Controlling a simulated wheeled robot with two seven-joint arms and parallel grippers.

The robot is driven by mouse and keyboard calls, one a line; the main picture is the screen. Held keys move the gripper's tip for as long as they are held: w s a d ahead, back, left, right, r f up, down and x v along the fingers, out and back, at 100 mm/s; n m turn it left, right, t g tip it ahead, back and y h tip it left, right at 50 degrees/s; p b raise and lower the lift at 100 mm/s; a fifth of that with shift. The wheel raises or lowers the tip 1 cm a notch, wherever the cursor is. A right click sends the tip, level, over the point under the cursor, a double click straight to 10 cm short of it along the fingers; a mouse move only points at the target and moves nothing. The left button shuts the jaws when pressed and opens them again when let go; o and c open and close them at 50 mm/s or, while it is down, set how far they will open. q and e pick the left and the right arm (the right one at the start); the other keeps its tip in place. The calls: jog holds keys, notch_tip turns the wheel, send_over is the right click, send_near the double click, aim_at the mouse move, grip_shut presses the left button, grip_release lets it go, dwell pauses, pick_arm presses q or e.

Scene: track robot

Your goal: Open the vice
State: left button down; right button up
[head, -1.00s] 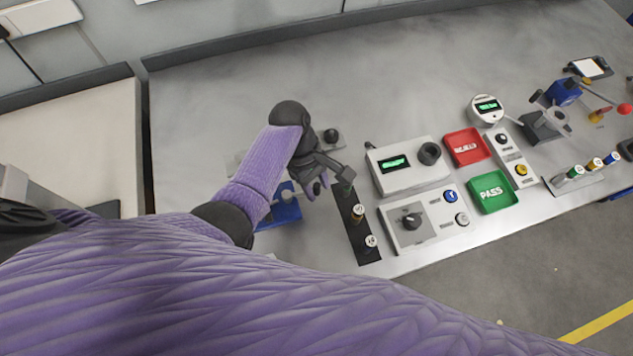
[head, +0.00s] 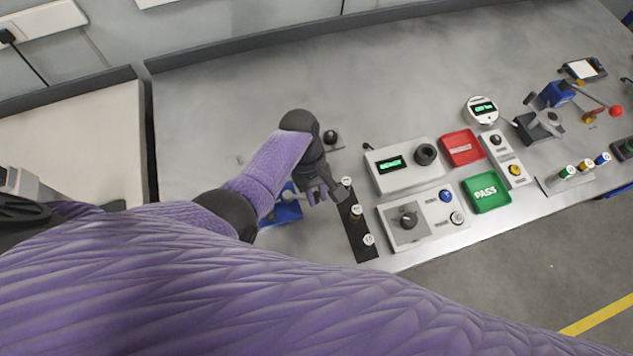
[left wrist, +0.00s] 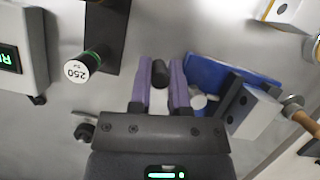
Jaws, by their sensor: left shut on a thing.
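The blue vice (head: 287,210) stands near the front edge of the bench, mostly hidden behind my left forearm. In the left wrist view its blue body (left wrist: 210,72) and a grey jaw block (left wrist: 252,112) lie right of my gripper. My left gripper (head: 325,194) points down beside the vice. Its purple fingers also show in the left wrist view (left wrist: 160,75), shut on a dark cylindrical grip (left wrist: 160,72), which looks like the vice's handle end. Its link to the vice is hidden. My right gripper is out of view.
A black strip (head: 353,223) with several white-topped weights stands close to the right of my gripper. Beyond it are a control box (head: 410,222), a meter box (head: 400,165), and red (head: 462,148) and green (head: 486,192) trays.

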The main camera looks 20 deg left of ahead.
pick_arm(q)
jog(key=m, duration=0.1)
jog(key=s+m+y+p, duration=0.1)
jog(key=shift+s+r+m+g+p, duration=0.2)
jog(key=shift+s+m+g+p, duration=0.1)
jog(key=shift+m, duration=0.1)
jog(key=s+m+y+p, duration=0.1)
jog(key=m, duration=0.1)
jog(key=shift+s+a+m, duration=0.15)
jog(key=shift+s+m, duration=0.05)
jog(key=shift+m, duration=0.2)
jog(key=s+m+p, duration=0.1)
jog(key=m, duration=0.1)
jog(key=s+a+m+y+p, duration=0.1)
jog(key=m, duration=0.1)
jog(key=shift+g+y, duration=0.3)
jog(key=shift+s+a+f+m+y+p, duration=0.1)
jog(key=shift+s+a+m+y+p, duration=0.25)
jog(key=shift+m, duration=0.55)
jog(key=shift+s+a+m+y, duration=0.15)
jog(key=shift+a+m+y, duration=0.15)
jog(key=shift+m, duration=0.3)
jog(key=shift+f, duration=0.1)
jog(key=c, duration=0.6)
grip_release()
